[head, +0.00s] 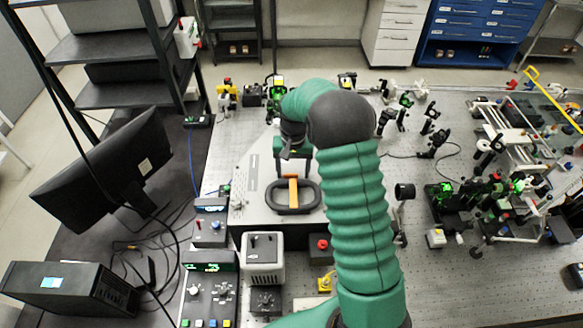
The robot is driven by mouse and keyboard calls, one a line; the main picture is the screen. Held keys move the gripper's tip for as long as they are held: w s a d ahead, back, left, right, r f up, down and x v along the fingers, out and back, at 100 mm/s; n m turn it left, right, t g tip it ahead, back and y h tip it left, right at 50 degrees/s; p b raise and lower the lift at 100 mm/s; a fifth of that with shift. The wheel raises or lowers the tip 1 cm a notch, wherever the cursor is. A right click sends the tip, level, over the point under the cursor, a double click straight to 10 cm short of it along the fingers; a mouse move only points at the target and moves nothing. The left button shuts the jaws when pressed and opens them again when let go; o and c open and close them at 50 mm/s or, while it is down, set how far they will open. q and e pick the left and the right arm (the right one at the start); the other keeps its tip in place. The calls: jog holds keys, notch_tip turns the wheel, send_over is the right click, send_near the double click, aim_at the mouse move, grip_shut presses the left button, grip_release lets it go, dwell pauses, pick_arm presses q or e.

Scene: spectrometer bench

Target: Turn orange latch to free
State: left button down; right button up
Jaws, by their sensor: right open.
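The orange latch (293,191) is a short bar lying lengthwise across a dark oval ring (309,195) on the pale top of the spectrometer box (246,208). My right arm is green and comes in from the bottom, bending over at the top. My right gripper (293,172) points down just behind the latch, with its fingers apart and nothing seen between them. The far end of the latch lies close to the fingertips; I cannot tell whether they touch. My left gripper is not in view.
A monitor (100,165) and a black computer case (68,288) stand at the left. A white box (263,258) and a red button (322,244) are in front of the spectrometer. Optics crowd the perforated table (440,285) at the right.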

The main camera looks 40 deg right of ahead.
jog(key=shift+d+f, duration=0.1)
jog(key=shift+d, duration=0.25)
jog(key=shift+a, duration=0.65)
jog(key=c, duration=0.4)
jog(key=shift+w+a+r, duration=0.1)
jog(key=shift+a+r, duration=0.25)
jog(key=shift+a, duration=0.25)
jog(key=c, duration=0.5)
jog(key=shift+c, duration=1.1)
jog(key=shift+d, duration=0.2)
jog(key=shift+c, duration=1.2)
jog(key=shift+d, duration=0.3)
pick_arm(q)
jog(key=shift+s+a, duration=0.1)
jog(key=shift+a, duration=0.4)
pick_arm(e)
jog(key=shift+a, duration=0.15)
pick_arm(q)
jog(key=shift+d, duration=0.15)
